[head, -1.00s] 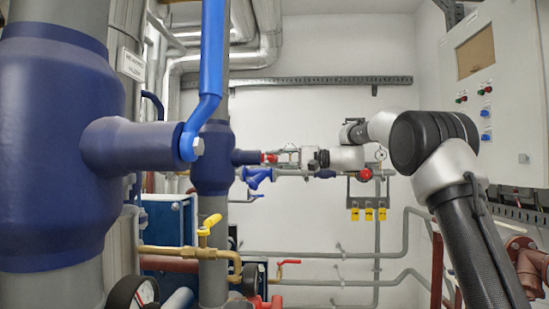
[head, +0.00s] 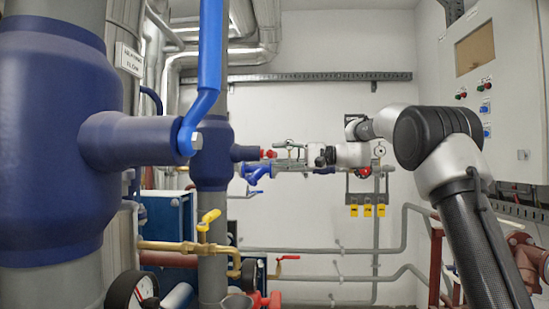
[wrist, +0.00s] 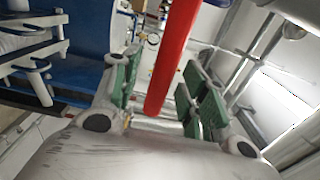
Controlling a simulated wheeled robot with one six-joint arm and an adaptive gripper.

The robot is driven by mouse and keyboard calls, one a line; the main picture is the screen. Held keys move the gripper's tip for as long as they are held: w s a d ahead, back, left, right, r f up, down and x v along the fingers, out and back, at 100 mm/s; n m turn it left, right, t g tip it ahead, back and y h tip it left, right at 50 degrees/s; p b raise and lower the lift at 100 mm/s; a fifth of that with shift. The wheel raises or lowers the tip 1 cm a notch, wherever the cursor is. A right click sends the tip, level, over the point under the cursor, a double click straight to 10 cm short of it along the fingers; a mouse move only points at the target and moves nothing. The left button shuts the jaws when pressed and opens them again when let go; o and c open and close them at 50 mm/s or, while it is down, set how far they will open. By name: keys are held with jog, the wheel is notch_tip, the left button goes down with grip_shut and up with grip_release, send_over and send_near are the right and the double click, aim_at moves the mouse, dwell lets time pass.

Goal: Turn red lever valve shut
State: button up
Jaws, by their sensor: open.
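A red lever (wrist: 175,55) runs down the middle of the wrist view, and its blunt near end lies between the two green-padded fingers. My gripper (wrist: 160,72) is open, with one finger on each side of the lever. A gap shows on the right side; contact on the left cannot be told. In the head view my gripper (head: 287,151) reaches left from the arm in front of the white wall. A small red part (head: 268,154) shows at its fingertips, beside a blue pipe fitting. The lever's pivot and valve body are hidden.
A large blue valve with a blue lever (head: 208,60) stands at the near left. A yellow lever valve (head: 207,220) and another red-handled valve (head: 288,258) sit lower. A control cabinet (head: 495,90) is at right. Grey pipes cross the wall below my gripper.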

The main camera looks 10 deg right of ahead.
jog(key=s+d, duration=0.2)
jog(key=d, duration=0.7)
jog(key=shift+d, duration=0.35)
